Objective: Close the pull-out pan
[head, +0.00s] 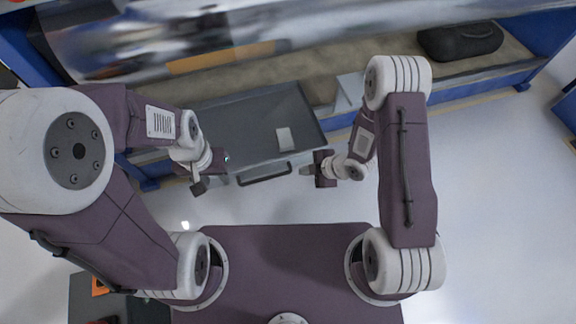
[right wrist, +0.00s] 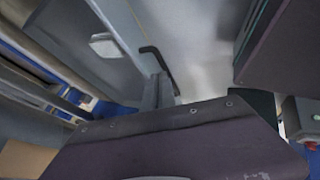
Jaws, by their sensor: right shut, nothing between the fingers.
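The pull-out pan (head: 245,113) is a flat grey tray extending from under the machine toward me. A small white pad (head: 285,139) lies on it. A black bar handle (head: 265,175) runs along its front edge; handle (right wrist: 160,60) and pad (right wrist: 105,45) also show in the right wrist view. My left gripper (head: 222,177) is by the pan's front left corner; its fingers are too small to read, and contact cannot be told. My right gripper (head: 306,170) is shut and empty, just right of the handle. Its fingers (right wrist: 158,92) show near the handle's end.
A big shiny metal roller (head: 150,45) spans the machine above and behind the pan. A blue frame (head: 530,70) surrounds the machine's base. A black case (head: 460,40) lies at the back right. The pale floor (head: 490,190) at right is clear.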

